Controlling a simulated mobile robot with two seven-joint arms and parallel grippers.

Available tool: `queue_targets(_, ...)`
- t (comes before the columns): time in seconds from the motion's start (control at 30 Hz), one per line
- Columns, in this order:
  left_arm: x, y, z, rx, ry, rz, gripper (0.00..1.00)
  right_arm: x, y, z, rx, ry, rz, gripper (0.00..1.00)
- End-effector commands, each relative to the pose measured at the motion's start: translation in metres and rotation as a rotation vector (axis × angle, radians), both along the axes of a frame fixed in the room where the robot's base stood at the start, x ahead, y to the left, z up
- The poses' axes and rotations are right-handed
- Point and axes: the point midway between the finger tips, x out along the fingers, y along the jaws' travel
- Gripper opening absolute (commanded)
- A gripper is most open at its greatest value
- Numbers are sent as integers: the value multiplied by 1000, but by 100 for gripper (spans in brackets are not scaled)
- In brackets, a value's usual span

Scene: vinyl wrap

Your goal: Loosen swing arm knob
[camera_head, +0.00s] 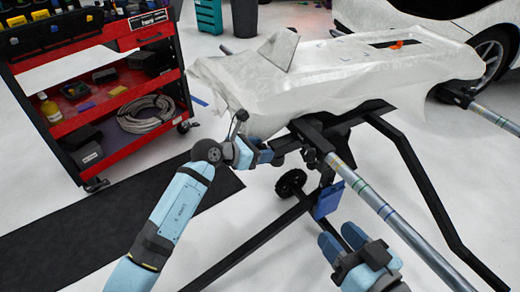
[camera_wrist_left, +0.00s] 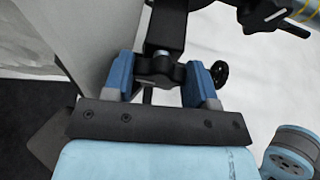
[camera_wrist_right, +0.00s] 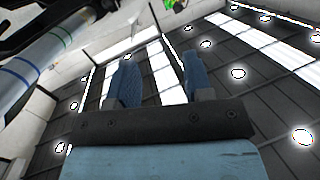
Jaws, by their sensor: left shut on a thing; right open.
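My left gripper (camera_head: 264,153) is at the near end of the stand's black swing arm, beneath the white-wrapped panel. In the left wrist view, its blue fingers (camera_wrist_left: 163,75) are closed on a black lobed knob (camera_wrist_left: 157,68) on the end of a dark square bar (camera_wrist_left: 166,28). In the head view the knob is largely hidden by the fingers. My right gripper (camera_head: 341,238) is open and empty, below the metal tube and apart from the stand. In the right wrist view its fingers (camera_wrist_right: 158,82) are apart with nothing between them.
The white-wrapped panel (camera_head: 345,72) lies on the black stand (camera_head: 407,150). A long metal tube (camera_head: 375,205) runs near my right gripper. A small black handwheel (camera_head: 291,183) sits low on the stand. A red tool cart (camera_head: 112,125) stands left; a white car is behind.

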Motion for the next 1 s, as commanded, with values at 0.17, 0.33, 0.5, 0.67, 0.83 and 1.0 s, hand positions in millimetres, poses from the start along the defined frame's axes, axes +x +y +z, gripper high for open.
queue_targets(0.17,1,1,4,-40,69,-1,29,-1,0,27,48,-48,-24,46)
queue_targets(0.33,1,1,0,-64,99,1,29,-1,-1,32,65,-71,-33,46)
queue_targets(0.5,1,1,-1,-65,98,2,29,-1,-1,31,64,-71,-33,46)
queue_targets(0.67,1,1,-1,-64,99,2,76,-1,-1,31,64,-71,-33,46)
queue_targets(0.83,1,1,-1,-64,98,2,76,-1,-1,31,63,-70,-34,46)
queue_targets(1.0,-1,4,2,-64,98,2,76,-1,-1,33,63,-72,-34,46)
